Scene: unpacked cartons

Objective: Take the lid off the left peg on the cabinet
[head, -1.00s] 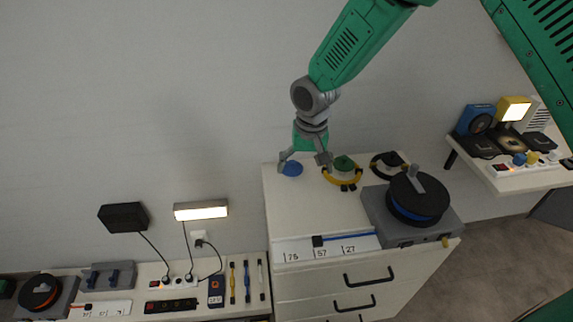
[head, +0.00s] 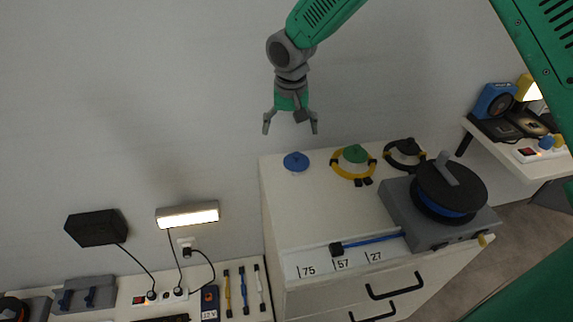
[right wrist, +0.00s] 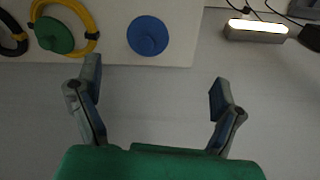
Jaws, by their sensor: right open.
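The blue lid (head: 296,161) sits at the left back of the white cabinet top (head: 320,205). It also shows as a blue disc in the right wrist view (right wrist: 148,36). Whether a peg stands under it is hidden. My right gripper (head: 290,129) is open and empty, above and behind the lid and apart from it. Its spread fingers also show in the right wrist view (right wrist: 155,92), with bare wall between them. My left gripper is not in view.
Right of the lid are a green lid (head: 355,154) with a yellow ring (head: 338,170) and a dark ring with a dark lid (head: 406,148). A grey device with a black reel (head: 450,190) stands at the cabinet's right. A lit lamp (head: 188,215) is on the wall at left.

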